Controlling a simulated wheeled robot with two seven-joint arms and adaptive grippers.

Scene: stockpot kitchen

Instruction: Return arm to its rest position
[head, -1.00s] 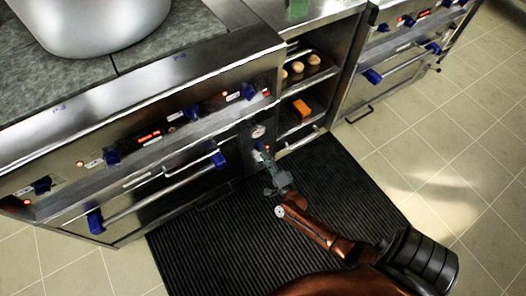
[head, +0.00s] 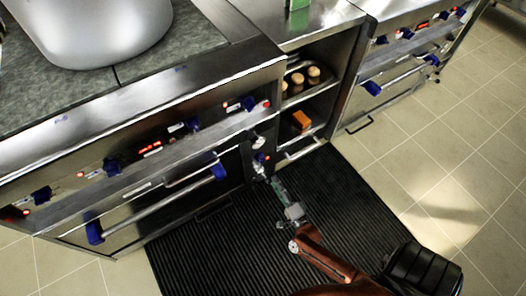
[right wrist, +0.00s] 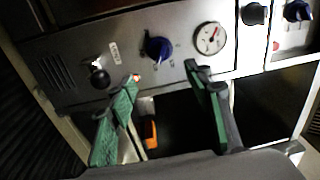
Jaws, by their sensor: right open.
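My right gripper (head: 266,173) is in the head view, low over the black mat and in front of the narrow control panel between the oven and the open shelves. Its copper-coloured arm (head: 322,256) reaches in from the bottom right. In the right wrist view the two green-padded fingers (right wrist: 166,98) stand wide apart with nothing held between them. Beyond them is a steel panel (right wrist: 185,55) with a blue knob (right wrist: 157,48), a gauge (right wrist: 209,38) and a black knob (right wrist: 98,75). I cannot see my left gripper.
The oven front (head: 140,165) has projecting blue-ended handles. The open shelves hold several brown-and-tan items (head: 298,81) and an orange block (head: 301,119). A large steel pot (head: 95,30) stands on the counter. The tiled floor (head: 465,160) at the right is clear.

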